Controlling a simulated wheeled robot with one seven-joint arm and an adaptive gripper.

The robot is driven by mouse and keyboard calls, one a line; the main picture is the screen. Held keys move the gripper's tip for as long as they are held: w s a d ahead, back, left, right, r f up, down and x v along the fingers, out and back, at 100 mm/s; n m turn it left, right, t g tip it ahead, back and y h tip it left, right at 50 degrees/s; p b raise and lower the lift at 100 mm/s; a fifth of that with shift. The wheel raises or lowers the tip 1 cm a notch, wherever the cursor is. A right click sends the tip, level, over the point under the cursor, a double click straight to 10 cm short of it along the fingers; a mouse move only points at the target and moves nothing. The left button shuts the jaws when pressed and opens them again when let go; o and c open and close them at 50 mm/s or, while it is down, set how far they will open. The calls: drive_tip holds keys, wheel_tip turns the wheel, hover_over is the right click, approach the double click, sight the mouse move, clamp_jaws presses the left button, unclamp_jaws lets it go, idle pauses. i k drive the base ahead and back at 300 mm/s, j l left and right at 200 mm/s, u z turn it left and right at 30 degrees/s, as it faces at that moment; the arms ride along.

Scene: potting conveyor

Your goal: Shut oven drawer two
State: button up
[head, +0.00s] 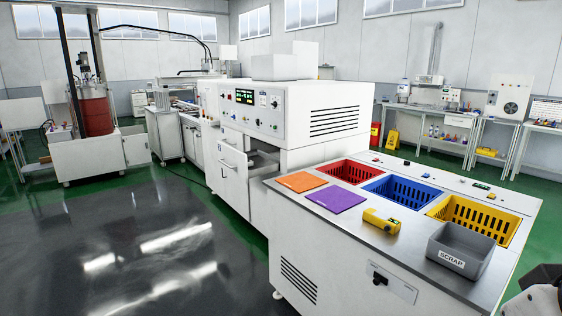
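The white oven (310,115) stands in the middle of the head view, with a control panel and green display on its front. Below the panel, one oven drawer (233,160) is pulled out toward the left. Its front panel with a handle stands away from the oven body, and a dark gap shows behind it. More drawer or door fronts line the same side further back. I cannot read a number on any of them. My gripper is not in view; only a piece of what looks like my arm shows at the bottom right corner.
A white counter in front of the oven holds red (350,171), blue (398,190) and yellow (478,216) baskets, orange and purple mats, a yellow scanner-like device (382,220) and a grey scrap bin (460,250). Open dark floor (130,250) lies left of the oven and counter.

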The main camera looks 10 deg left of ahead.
sight(233, 160)
drive_tip(key=i+j, duration=0.75)
drive_tip(key=i+j+z, duration=0.1)
drive_tip(key=i+j, duration=1.35)
drive_tip(key=i+j+z, duration=0.15)
drive_tip(key=i+j, duration=0.55)
drive_tip(key=j, duration=0.2)
